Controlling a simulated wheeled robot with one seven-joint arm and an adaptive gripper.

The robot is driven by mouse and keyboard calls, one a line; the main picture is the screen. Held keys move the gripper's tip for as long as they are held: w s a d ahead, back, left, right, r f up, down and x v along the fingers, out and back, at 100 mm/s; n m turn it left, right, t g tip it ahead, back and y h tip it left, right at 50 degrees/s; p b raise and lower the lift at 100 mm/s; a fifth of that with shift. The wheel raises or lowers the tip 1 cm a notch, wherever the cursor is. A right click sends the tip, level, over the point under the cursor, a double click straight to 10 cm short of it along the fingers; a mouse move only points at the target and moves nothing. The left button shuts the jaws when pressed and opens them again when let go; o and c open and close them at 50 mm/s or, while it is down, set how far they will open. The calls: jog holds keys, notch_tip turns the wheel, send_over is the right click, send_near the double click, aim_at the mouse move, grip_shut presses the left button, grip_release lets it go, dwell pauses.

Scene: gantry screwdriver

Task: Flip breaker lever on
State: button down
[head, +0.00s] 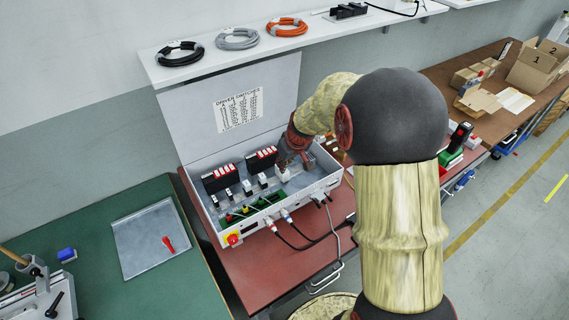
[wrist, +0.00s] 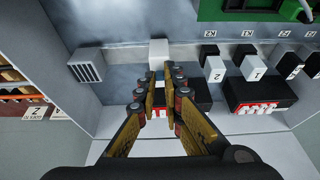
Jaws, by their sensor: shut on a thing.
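The open grey control box (head: 207,235) stands on the red table, with a row of small switches and black breaker blocks inside. My gripper (head: 285,162) reaches into its right part, over a white switch block (head: 283,176). In the wrist view my gripper (wrist: 159,74) has its fingers close together at the white switch block (wrist: 158,48), shut on it; the contact itself is partly hidden. More switches with white and black levers (wrist: 214,68) stand to the right. Black breaker blocks with red and white parts (wrist: 258,92) lie nearer. Which way the held lever is thrown cannot be told.
The raised lid (head: 195,105) carries a label sheet (head: 240,109). A grey vented block (wrist: 86,66) and the box's side wall stand left of the fingers in the wrist view.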

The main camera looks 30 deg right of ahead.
jog(key=shift+r+p, duration=0.2)
jog(key=shift+p, duration=0.55)
jog(key=g+p, duration=0.1)
jog(key=p, duration=0.1)
jog(key=shift+w+r+p, duration=0.15)
jog(key=shift+w+p, duration=0.05)
jog(key=shift+p, duration=0.1)
jog(key=g+p, duration=0.1)
jog(key=p, duration=0.4)
jog(key=shift+w+g, duration=0.3)
jog(key=shift+w, duration=0.05)
jog(key=g+p, duration=0.1)
jog(key=p, duration=0.1)
jog(key=g+p, duration=0.1)
jog(key=p, duration=0.1)
jog(key=shift+w, duration=0.4)
jog(key=shift+w+f+g+p, duration=0.25)
jog(key=shift+w+g+p, duration=0.15)
jog(key=shift+g+p, duration=0.7)
jog(key=shift+w, duration=0.1)
jog(key=c, duration=1.9)
grip_release()
